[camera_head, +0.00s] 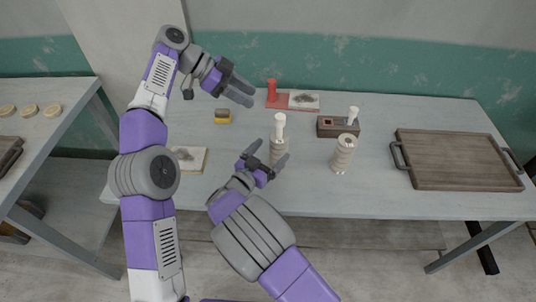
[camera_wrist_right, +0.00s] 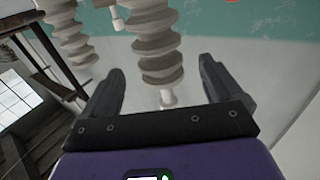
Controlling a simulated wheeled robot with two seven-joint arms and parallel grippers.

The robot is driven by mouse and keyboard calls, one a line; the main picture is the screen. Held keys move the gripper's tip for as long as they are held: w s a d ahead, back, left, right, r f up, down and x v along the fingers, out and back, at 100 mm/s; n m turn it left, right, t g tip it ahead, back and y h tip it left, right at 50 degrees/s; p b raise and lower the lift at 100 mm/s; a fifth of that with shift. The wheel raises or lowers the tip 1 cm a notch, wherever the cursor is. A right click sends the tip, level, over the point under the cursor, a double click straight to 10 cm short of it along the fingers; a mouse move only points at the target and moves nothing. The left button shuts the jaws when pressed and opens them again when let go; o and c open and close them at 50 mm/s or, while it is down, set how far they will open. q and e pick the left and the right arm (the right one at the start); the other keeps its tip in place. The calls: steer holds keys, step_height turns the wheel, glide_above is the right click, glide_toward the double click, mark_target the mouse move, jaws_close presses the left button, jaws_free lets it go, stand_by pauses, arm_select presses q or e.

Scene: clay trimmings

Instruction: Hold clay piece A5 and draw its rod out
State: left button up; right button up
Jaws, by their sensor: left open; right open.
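A pale ribbed clay piece (camera_head: 279,147) stands upright on the table with a white rod (camera_head: 280,122) sticking up from its top. A second ribbed clay piece (camera_head: 344,153) stands to its right. No label is legible, so I cannot tell which is A5. My right gripper (camera_head: 267,158) is open at the near side of the first piece, its lower part partly hidden. In the right wrist view a ribbed piece (camera_wrist_right: 155,45) with a short white tip (camera_wrist_right: 167,97) appears between the open fingers, not gripped. My left gripper (camera_head: 246,94) is open and empty, higher and to the left.
A wooden box (camera_head: 325,130) with a white peg (camera_head: 353,115) stands behind the second piece. A red object (camera_head: 271,90) stands at the back on a red-edged card. A handled tray (camera_head: 460,160) fills the right.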

mark_target(282, 139)
steer(key=x, duration=0.7)
